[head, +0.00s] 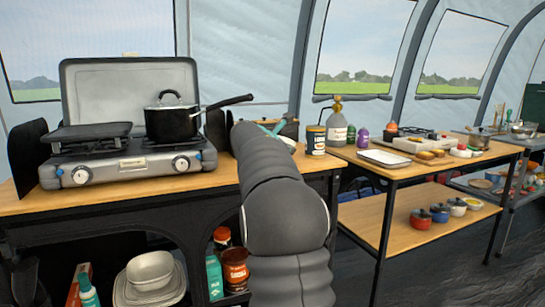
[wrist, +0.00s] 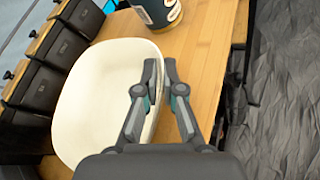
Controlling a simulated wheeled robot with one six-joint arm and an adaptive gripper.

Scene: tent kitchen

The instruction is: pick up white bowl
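The white bowl (wrist: 92,92) is a wide, rounded-square dish in the wrist view, resting on the wooden counter. My gripper (wrist: 161,68) is at its right rim. The left finger is over the bowl's inner side and the right finger is just outside the rim. The fingers are close together but a narrow gap shows between them, with the rim in it; firm contact does not show. In the head view my arm hides the gripper and most of the bowl; a small pale piece of rim (head: 288,141) shows beside the arm.
A dark green can (wrist: 158,12) stands just beyond the bowl, and dark drawers (wrist: 50,65) line its left. The counter's edge is close on the right. In the head view, a stove (head: 125,165) with a black pot (head: 172,124) stands left of my arm.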

